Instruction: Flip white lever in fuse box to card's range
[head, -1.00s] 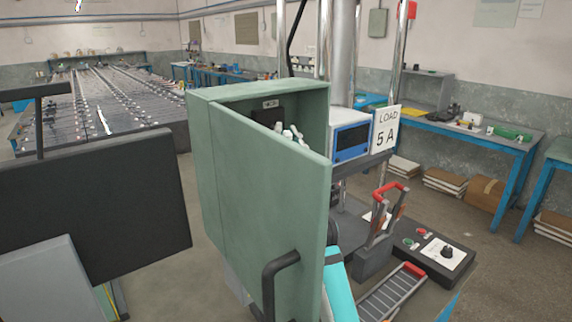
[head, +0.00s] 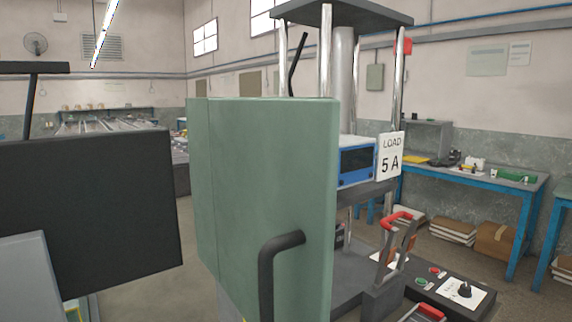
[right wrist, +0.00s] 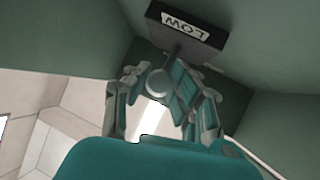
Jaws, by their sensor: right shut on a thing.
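The green fuse box (head: 265,180) stands in the middle of the head view, and its inside is hidden there. In the right wrist view my right gripper (right wrist: 165,90) is inside the box, its fingers shut around the lever's round pale grey knob (right wrist: 158,83). The lever's shaft runs up to a black block with a label reading LOW (right wrist: 186,25), upside down in this view. The card (head: 391,157) reads LOAD 5 A and hangs right of the box. My left gripper is not in view.
A dark handle (head: 275,262) is on the front of the box. A large black panel (head: 90,215) stands at left. A blue meter (head: 357,162), a red-handled switch (head: 397,218) and a knob panel (head: 462,292) are at right. A blue bench (head: 470,180) stands behind.

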